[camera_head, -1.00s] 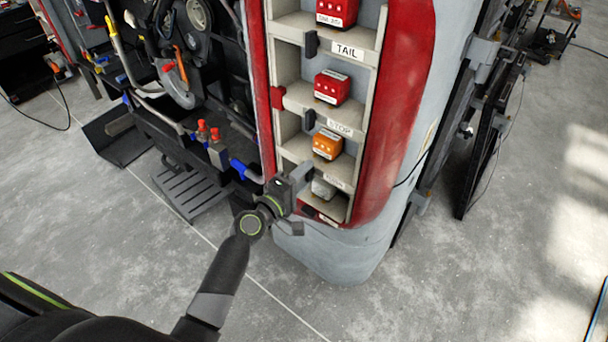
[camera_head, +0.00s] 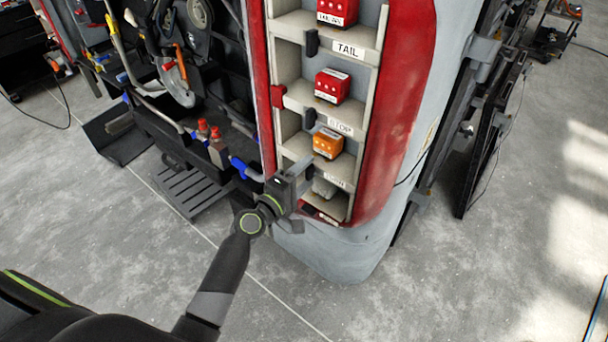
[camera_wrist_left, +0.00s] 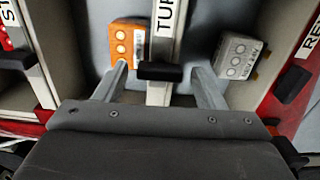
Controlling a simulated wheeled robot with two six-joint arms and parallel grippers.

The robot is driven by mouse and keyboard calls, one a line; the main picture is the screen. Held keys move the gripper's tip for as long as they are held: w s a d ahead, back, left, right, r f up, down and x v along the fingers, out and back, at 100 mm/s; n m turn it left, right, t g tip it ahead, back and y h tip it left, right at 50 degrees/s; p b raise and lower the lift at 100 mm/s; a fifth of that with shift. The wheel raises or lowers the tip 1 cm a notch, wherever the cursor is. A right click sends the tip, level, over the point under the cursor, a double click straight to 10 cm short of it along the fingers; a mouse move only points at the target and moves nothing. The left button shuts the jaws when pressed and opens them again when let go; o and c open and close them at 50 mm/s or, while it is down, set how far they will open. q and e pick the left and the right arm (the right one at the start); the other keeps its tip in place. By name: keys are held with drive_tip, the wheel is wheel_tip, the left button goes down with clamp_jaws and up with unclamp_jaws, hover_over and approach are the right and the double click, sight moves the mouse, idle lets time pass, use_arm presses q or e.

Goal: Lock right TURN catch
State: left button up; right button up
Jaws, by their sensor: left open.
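The black TURN catch (camera_wrist_left: 165,71) lies across the divider with the TURN label (camera_wrist_left: 165,20) in the left wrist view. It sits between the two fingers of my open left gripper (camera_wrist_left: 163,84), with a gap on each side. In the head view my left gripper (camera_head: 300,190) is at the lower left of the lamp rack, and it hides this catch. The orange lamp block (camera_wrist_left: 127,45) and the grey lamp block (camera_wrist_left: 237,56) sit on either side of the divider. The orange block also shows in the head view (camera_head: 327,143). My right gripper is not in view.
Other black catches sit by TAIL (camera_head: 312,43) and STOP (camera_head: 310,119). A red tab (camera_head: 277,96) juts from the rack's left edge. Red lamp blocks (camera_head: 332,86) fill upper shelves. A step plate (camera_head: 190,192) stands to the left.

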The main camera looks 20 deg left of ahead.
use_arm(q)
drive_tip(key=b+v, duration=0.4)
drive_tip(key=v, duration=1.3)
drive_tip(key=shift+s, duration=0.2)
